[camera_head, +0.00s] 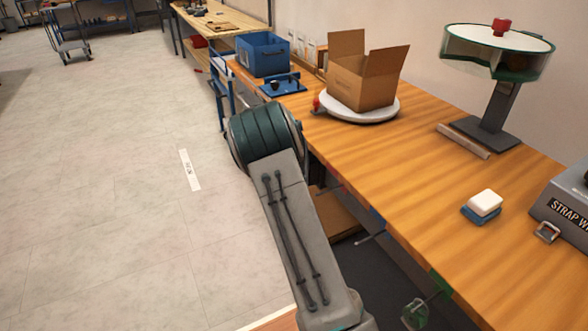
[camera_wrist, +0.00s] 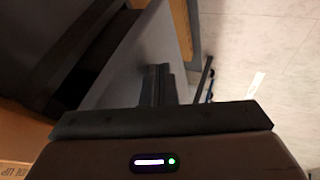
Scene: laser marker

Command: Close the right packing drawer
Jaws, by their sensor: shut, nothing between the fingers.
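In the wrist view my gripper (camera_wrist: 160,82) is shut and empty, its fingers pointing away from the camera. The fingers overlap the end of a grey panel (camera_wrist: 128,62) that looks like a drawer wall or front; I cannot tell whether they touch it. A dark hollow (camera_wrist: 75,75) lies left of the panel. In the head view a brown board or cardboard piece (camera_head: 336,217) and a dark grey surface (camera_head: 388,272) show below the bench edge, with a thin handle-like rod (camera_head: 371,238) between them. I cannot tell which part is the right packing drawer. My arm hides my gripper there.
The wooden workbench (camera_head: 420,190) holds an open carton (camera_head: 362,82) on a white turntable (camera_head: 350,115), a blue crate (camera_head: 263,55), a green-rimmed stand (camera_head: 495,100) and a white block (camera_head: 486,202). A green part (camera_head: 440,281) is at the bench edge.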

